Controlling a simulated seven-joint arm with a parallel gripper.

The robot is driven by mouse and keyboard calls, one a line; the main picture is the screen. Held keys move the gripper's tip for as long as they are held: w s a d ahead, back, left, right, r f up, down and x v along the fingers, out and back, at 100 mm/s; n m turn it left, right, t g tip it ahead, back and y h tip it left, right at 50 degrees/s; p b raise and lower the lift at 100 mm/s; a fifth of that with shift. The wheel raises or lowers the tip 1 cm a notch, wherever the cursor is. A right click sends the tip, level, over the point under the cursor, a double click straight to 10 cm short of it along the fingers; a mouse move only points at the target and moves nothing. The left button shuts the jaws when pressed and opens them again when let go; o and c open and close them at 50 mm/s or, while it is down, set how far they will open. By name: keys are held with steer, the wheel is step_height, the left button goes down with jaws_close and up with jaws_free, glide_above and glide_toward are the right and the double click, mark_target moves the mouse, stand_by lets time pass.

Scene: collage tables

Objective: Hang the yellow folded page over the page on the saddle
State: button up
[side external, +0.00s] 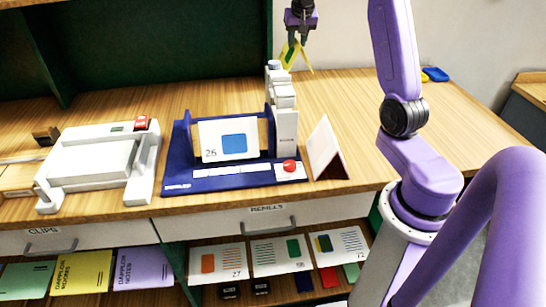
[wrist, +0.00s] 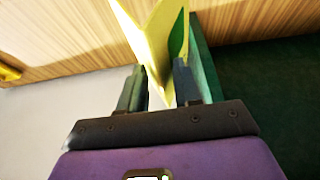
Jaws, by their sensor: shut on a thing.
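My gripper (side external: 297,36) is high above the back of the table, at the top of the side view. It is shut on the yellow folded page (side external: 291,53), which hangs below the fingers as an inverted V. In the wrist view the yellow page (wrist: 150,38) stands between the two fingers of my gripper (wrist: 159,88), and a green patch shows on one flap. A white page (side external: 212,143) with a blue square and the number 26 hangs on the blue device (side external: 180,146), tilted back. The saddle under it is hidden. My gripper is above and behind this page, well apart from it.
A white column (side external: 285,130) rises at the device's right, with a red button (side external: 289,166) in front. A white folded card (side external: 323,150) stands to the right. A white machine (side external: 95,160) is at the left. The table behind the device is mostly clear.

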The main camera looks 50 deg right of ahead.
steer(key=s+a+r, duration=0.3)
steer(key=a+r, duration=0.4)
steer(key=r, duration=0.3)
steer(key=s+a+n+t+y, duration=0.1)
steer(key=s+a+n+y, duration=0.2)
steer(key=a, duration=1)
steer(key=s+a+n, duration=0.4)
steer(key=a+n, duration=0.2)
steer(key=a, duration=0.7)
steer(key=m+g+h, duration=0.3)
steer(key=m+g, duration=0.5)
steer(key=m, duration=1.9)
glide_above(223, 121)
step_height(223, 121, down, 6)
steer(key=shift+f, duration=0.2)
steer(key=shift+w+d+f, duration=0.1)
steer(key=shift+f, duration=5.95)
